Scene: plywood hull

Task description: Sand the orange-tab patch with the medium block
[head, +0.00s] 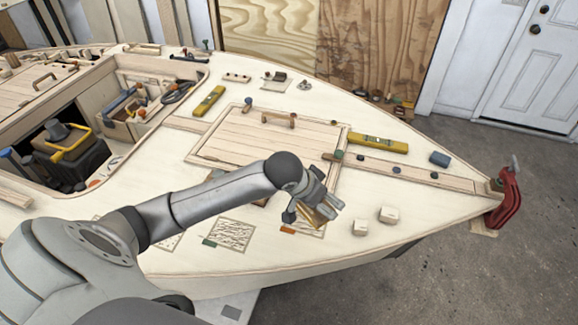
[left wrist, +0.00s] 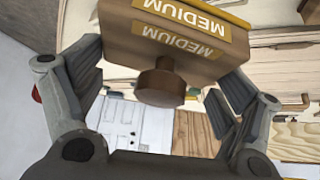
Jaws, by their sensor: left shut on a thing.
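My left gripper (head: 316,207) reaches over the foredeck from the left, low over the patch with the orange tab (head: 287,230). It is shut on the medium block (head: 327,211). In the left wrist view, the brown medium block (left wrist: 180,55) has yellow MEDIUM labels and a round knob, and sits between the two fingers of my left gripper (left wrist: 162,80). The orange-tab patch (head: 310,231) is partly hidden by the gripper and block; I cannot tell whether the block touches it. My right gripper is not in view.
A hatched patch (head: 235,233) with a green tab (head: 209,242) lies left of the gripper. Two pale blocks (head: 360,228) (head: 389,214) stand to its right. A raised hatch (head: 240,140) with a handle lies behind. A red clamp (head: 507,195) grips the bow tip.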

